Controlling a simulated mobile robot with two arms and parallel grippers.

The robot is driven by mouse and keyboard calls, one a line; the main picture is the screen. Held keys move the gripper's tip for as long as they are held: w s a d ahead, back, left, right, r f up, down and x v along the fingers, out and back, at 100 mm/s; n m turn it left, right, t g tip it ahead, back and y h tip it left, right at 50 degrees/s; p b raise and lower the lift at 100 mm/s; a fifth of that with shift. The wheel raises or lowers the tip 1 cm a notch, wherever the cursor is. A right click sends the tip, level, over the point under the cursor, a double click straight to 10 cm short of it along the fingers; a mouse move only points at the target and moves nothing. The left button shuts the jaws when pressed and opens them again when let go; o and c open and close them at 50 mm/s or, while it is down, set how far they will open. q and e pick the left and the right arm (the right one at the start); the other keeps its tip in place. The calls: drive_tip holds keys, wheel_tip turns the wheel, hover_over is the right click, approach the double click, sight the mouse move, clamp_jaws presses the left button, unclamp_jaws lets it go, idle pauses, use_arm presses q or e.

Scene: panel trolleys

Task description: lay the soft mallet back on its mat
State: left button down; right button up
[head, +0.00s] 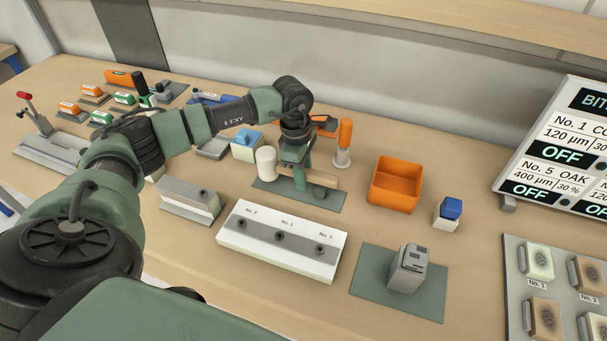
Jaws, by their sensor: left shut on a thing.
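The soft mallet has a white cylindrical head (266,162) and a pale wooden handle (323,180). My left gripper (299,182) points down and is shut on the mallet's handle, close to the head. The mallet lies level over its grey-green mat (328,199), with the head at the left and the handle pointing right. I cannot tell whether it touches the mat or hangs just above it. The gripper hides part of the handle. My right gripper is not in view.
A white block with several holes (282,258) stands in front of the mat. An orange bin (396,184) is to the right, and an orange-handled tool (344,143) stands behind. A grey battery-like block (407,269) sits on another mat (368,276). Bare table lies between mat and bin.

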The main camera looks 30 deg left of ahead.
use_arm(q)
drive_tip(key=shift+f+b, duration=0.85)
drive_tip(key=shift+f, duration=0.15)
drive_tip(key=shift+f, duration=0.1)
unclamp_jaws()
idle(0.3)
drive_tip(key=shift+a+r+p, duration=0.15)
drive_tip(key=shift+r+p, duration=0.65)
drive_tip(key=shift+r, duration=0.7)
drive_tip(key=shift+s+a+r+p, duration=0.15)
drive_tip(key=shift+r+p, duration=0.7)
drive_tip(key=shift+r, duration=0.65)
drive_tip(key=shift+a+r+p, duration=0.15)
drive_tip(key=shift+r+p, duration=0.7)
drive_tip(key=shift+r, duration=0.65)
